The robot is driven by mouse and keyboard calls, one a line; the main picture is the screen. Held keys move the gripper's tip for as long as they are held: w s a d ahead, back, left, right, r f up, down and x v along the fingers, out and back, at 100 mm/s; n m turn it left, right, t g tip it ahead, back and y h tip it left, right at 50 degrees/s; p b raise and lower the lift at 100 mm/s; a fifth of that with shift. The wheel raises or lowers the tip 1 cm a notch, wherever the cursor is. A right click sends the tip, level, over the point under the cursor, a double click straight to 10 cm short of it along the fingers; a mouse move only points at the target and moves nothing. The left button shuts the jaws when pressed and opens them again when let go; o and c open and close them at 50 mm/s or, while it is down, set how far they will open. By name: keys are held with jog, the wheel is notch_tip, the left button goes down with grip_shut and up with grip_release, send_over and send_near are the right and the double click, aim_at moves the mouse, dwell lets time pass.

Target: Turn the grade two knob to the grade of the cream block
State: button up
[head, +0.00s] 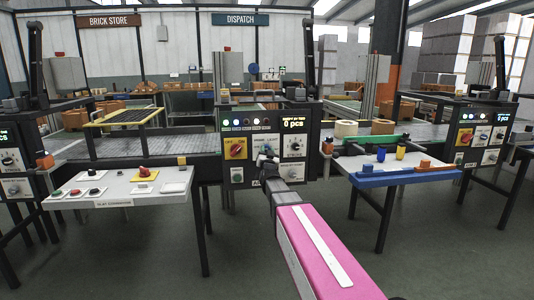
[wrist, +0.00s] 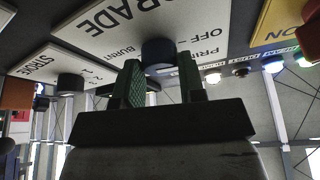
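In the wrist view a dark round knob (wrist: 158,52) sits on a white plate (wrist: 100,27) lettered GRADE, with OFF, BURNT and a partly hidden word beside it. The lettering appears upside down. My gripper (wrist: 160,72) is open, its two green-padded fingers apart on either side of the knob; I cannot tell whether they touch it. In the head view my gripper (head: 266,158) is at the middle control panel (head: 270,181), hiding part of its face. A cream block (head: 346,129) stands on the line right of that panel. The knob's pointer is not clear.
A second dark knob (wrist: 71,82) is on a neighbouring plate. A yellow plate (wrist: 283,20) with a red part and several indicator lamps (wrist: 272,66) lie close on the other side. A tan block (head: 383,127) stands beside the cream one. Side tables flank the panel.

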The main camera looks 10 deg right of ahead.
jog(key=shift+m, duration=0.5)
jog(key=m+g+h, duration=0.1)
jog(key=m, duration=0.3)
jog(key=m+g+h, duration=0.1)
jog(key=m+h, duration=0.1)
jog(key=m, duration=0.2)
jog(key=m+g+h, duration=0.1)
jog(key=m+g, duration=0.1)
jog(key=m, duration=0.2)
jog(key=shift+a+r+m+h, duration=0.25)
jog(key=shift+m+h, duration=0.05)
jog(key=shift+m, duration=0.1)
jog(key=m+g, duration=0.1)
jog(key=m, duration=0.4)
jog(key=shift+r+g, duration=0.15)
jog(key=shift+g, duration=0.25)
jog(key=m+y, duration=0.1)
jog(key=m, duration=0.1)
jog(key=m+g+y, duration=0.1)
jog(key=m, duration=0.1)
jog(key=shift+r+m+g, duration=0.1)
jog(key=shift+m+g, duration=0.2)
jog(key=shift+m, duration=0.1)
jog(key=shift+s, duration=0.1)
jog(key=o, duration=0.9)
jog(key=shift+o, duration=0.2)
